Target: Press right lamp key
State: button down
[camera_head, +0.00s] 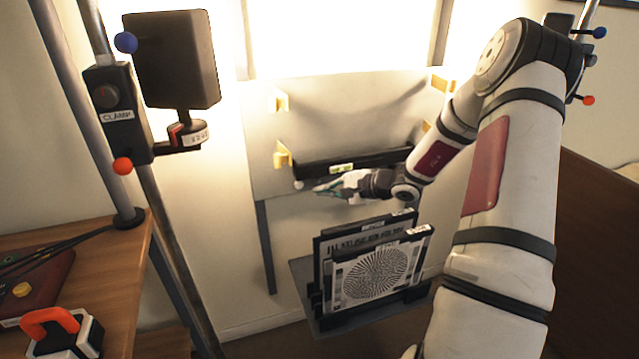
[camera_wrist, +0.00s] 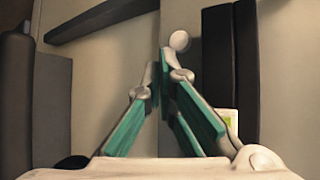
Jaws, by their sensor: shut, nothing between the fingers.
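My gripper (camera_head: 318,187) reaches in from the right, in front of the pale upright panel (camera_head: 350,103). Its teal-padded fingers are shut and empty; they also show in the wrist view (camera_wrist: 164,72). A small white round knob (camera_head: 298,185) sits just left of the fingertips, and in the wrist view the white knob (camera_wrist: 180,40) is just beyond them. I cannot tell whether they touch. A long black bar (camera_head: 375,160) with a white-and-green label (camera_head: 342,169) lies behind the gripper. I cannot make out which part is the right lamp key.
Two black-framed charts (camera_head: 375,272) stand in a rack below the gripper. A black box (camera_head: 175,60) and a clamp (camera_head: 117,112) are on poles at the left. Yellow brackets (camera_head: 283,156) stick out of the panel. A wooden bench (camera_head: 115,260) holds a red box and an orange-handled item.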

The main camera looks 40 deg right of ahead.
jog(key=shift+s+a+b, duration=0.15)
jog(key=shift+s+a, duration=0.1)
jog(key=shift+s, duration=0.6)
jog(key=shift+s+a+b, duration=0.2)
jog(key=shift+s, duration=0.65)
jog(key=shift+s+a+b, duration=0.15)
jog(key=shift+s+a, duration=0.1)
jog(key=shift+s, duration=0.6)
jog(key=s+a+r+n+g+y, duration=0.1)
jog(key=s+a+r+n+g, duration=0.25)
jog(key=a, duration=0.35)
jog(key=s+a+r+n+g+y, duration=0.1)
jog(key=s+a+r+n+g, duration=0.15)
jog(key=a+r, duration=0.4)
jog(key=s+a+r+n+g+y, duration=0.1)
jog(key=s+a+r+n+g, duration=0.2)
jog(key=a, duration=0.6)
jog(key=s+a+r+n+g+h, duration=0.15)
jog(key=s+a+n, duration=0.3)
jog(key=s, duration=0.45)
jog(key=s+d+r+n+h, duration=0.2)
jog(key=s+h, duration=0.1)
jog(key=s, duration=0.6)
jog(key=s+d+r+n+h, duration=0.15)
jog(key=s+h, duration=0.25)
jog(key=s, duration=0.4)
notch_tip(320, 180, up, 17)
jog(key=t+p, duration=0.3)
jog(key=p, duration=1.2)
jog(key=shift+d, duration=0.25)
